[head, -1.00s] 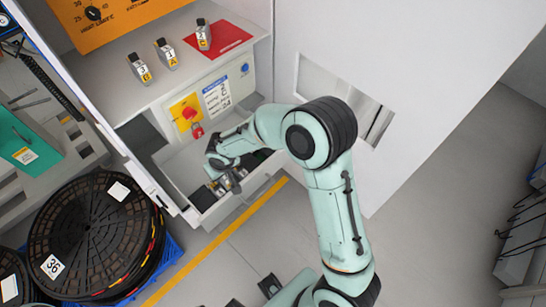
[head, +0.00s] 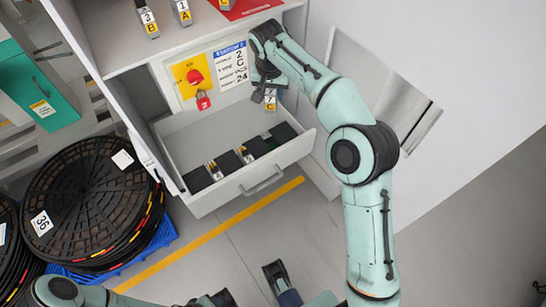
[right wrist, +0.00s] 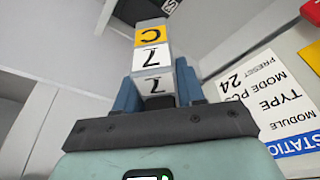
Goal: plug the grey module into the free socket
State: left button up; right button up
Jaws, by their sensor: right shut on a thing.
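My right gripper (head: 268,88) is shut on a grey module (head: 270,102) above the back right of the open drawer (head: 210,207), near the cabinet's back panel. In the right wrist view the module (right wrist: 152,58) sits between the blue fingers. I cannot tell which socket is free. The left arm's parts show at the bottom edge, but the state of its gripper is unclear.
Grey modules (head: 148,22) marked B and A stand on the shelf; another stands on a red mat (head: 245,8). A yellow plate with a red switch (head: 194,77) and padlock sits beside a station sign (head: 230,66). Black reels (head: 85,200) stand left.

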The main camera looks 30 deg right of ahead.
jog(key=shift+d, duration=0.3)
pick_arm(q)
jog(key=w+a+f+t+y+b, duration=0.1)
jog(key=w+a+f+t+b, duration=0.1)
jog(key=w+a+f+b, duration=0.2)
jog(key=w+f+b, duration=0.2)
jog(key=w+f, duration=0.1)
jog(key=w, duration=0.1)
jog(key=shift+a+f+n+t+y, duration=0.2)
jog(key=shift+f+n+t+y, duration=0.05)
jog(key=shift+n+t+y, duration=0.05)
pick_arm(e)
notch_tip(320, 180, down, 19)
jog(key=shift+f, duration=0.2)
pick_arm(q)
jog(key=shift+w, duration=0.1)
pick_arm(e)
jog(key=shift+f+b, duration=0.35)
jog(key=shift+f, duration=0.2)
pick_arm(q)
jog(key=shift+s+a+f, duration=0.1)
jog(key=shift+s+f, duration=0.55)
pick_arm(e)
jog(key=o, duration=1.1)
jog(key=shift+s, duration=0.1)
jog(key=shift+o, duration=0.2)
